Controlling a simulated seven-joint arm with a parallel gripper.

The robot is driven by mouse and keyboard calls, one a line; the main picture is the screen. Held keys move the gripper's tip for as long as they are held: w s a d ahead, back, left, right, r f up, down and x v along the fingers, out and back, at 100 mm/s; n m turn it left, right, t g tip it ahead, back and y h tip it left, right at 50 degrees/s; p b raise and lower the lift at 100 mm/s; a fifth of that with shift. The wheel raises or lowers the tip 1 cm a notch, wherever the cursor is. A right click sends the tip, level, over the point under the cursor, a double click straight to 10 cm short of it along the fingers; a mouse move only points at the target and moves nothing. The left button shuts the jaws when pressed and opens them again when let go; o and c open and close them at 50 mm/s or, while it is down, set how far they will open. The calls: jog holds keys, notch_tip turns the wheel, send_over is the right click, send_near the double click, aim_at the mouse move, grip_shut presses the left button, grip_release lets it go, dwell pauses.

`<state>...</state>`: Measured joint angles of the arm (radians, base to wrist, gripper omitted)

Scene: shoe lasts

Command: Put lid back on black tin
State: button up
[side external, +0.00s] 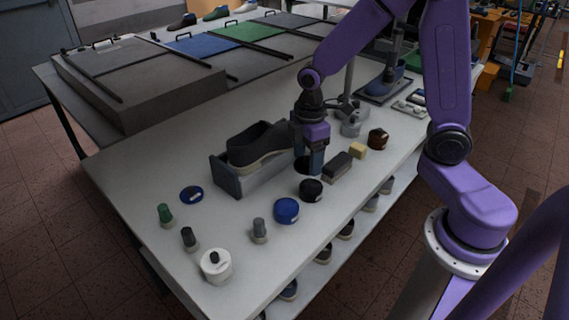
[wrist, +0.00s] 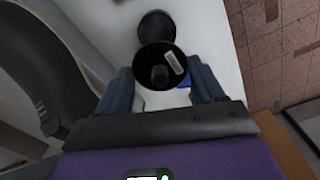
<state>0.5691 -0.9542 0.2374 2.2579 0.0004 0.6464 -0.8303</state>
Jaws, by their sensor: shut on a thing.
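The black lid (wrist: 148,62), a round dark disc with a small knob and a pale label, sits between the fingers of my gripper (wrist: 163,88) in the wrist view. My gripper (side external: 313,168) is shut on it, and in the side view the dark lid (side external: 301,165) shows partly behind the fingers. The black tin (side external: 311,190) stands on the table just in front of my gripper, apart from the lid. It also shows in the wrist view (wrist: 156,26), just beyond the lid, which may cover part of it.
A blue tin (side external: 286,211) stands near the black tin. A grey holder (side external: 225,177) with a dark shoe is left of my gripper. A brush (side external: 337,167) and yellow block (side external: 357,151) lie right.

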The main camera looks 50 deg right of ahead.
aim_at(311, 186)
jog(key=shift+s+d+f, duration=0.15)
jog(key=shift+s+d, duration=0.1)
jog(key=shift+d, duration=0.55)
jog(key=shift+d+f, duration=0.1)
jog(key=shift+f, duration=3.1)
jog(key=shift+f, duration=0.15)
jog(key=o, duration=1.1)
jog(key=shift+o, duration=0.3)
jog(key=shift+r, duration=3.5)
